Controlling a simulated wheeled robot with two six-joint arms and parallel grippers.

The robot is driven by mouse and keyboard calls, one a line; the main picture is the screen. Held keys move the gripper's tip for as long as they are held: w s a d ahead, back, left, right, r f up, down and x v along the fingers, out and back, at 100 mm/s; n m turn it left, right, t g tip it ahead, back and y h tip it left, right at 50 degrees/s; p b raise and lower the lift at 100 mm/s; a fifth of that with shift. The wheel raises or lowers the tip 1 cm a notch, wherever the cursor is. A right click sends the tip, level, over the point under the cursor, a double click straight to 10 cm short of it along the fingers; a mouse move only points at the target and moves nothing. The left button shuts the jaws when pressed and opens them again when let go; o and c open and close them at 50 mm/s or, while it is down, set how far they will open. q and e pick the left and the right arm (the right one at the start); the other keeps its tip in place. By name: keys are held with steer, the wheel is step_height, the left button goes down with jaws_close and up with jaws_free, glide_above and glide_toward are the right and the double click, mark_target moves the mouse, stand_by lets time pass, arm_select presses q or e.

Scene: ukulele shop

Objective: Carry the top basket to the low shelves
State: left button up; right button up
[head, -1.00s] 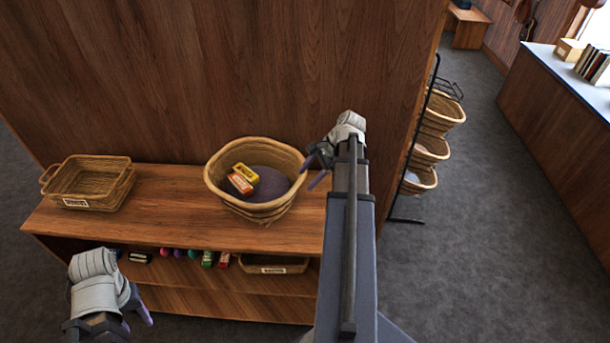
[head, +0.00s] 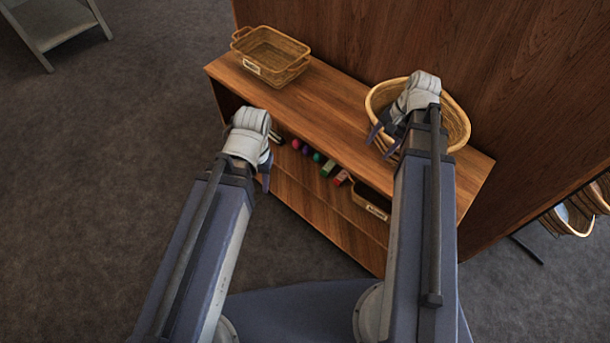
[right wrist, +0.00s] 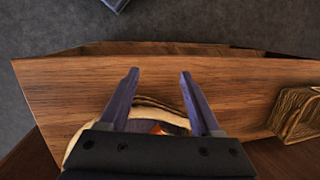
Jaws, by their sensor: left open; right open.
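The low shelves (head: 315,108) stand against a brown wooden panel. A round wicker basket (head: 458,112) sits upright on their top board, toward the right end. My right gripper (head: 380,140) is open and partly covers this basket in the head view. In the right wrist view my open right fingers (right wrist: 158,95) are over the basket's rim (right wrist: 78,150), with nothing held; an orange item shows inside. Wicker baskets (head: 568,220) on the rack are cut off at the right edge, and the rack's top is out of view. My left gripper (head: 266,170) is open and empty before the shelves.
A rectangular wicker basket (head: 270,55) stands at the left end of the top board. Several small coloured items (head: 310,152) and a low basket (head: 371,203) lie on the shelf below. A grey stand (head: 50,25) is at upper left. The floor at left is clear.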

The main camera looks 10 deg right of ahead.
steer(key=s+a+n+h, duration=0.2)
steer(key=a+n, duration=0.5)
steer(key=a, duration=0.4)
steer(key=s+a+n+h, duration=0.2)
steer(key=s+a+n, duration=0.3)
steer(key=a, duration=0.7)
steer(key=shift+f+n+g, duration=0.25)
steer(key=shift+n+g, duration=0.05)
steer(key=shift+n, duration=0.8)
steer(key=shift+s, duration=0.15)
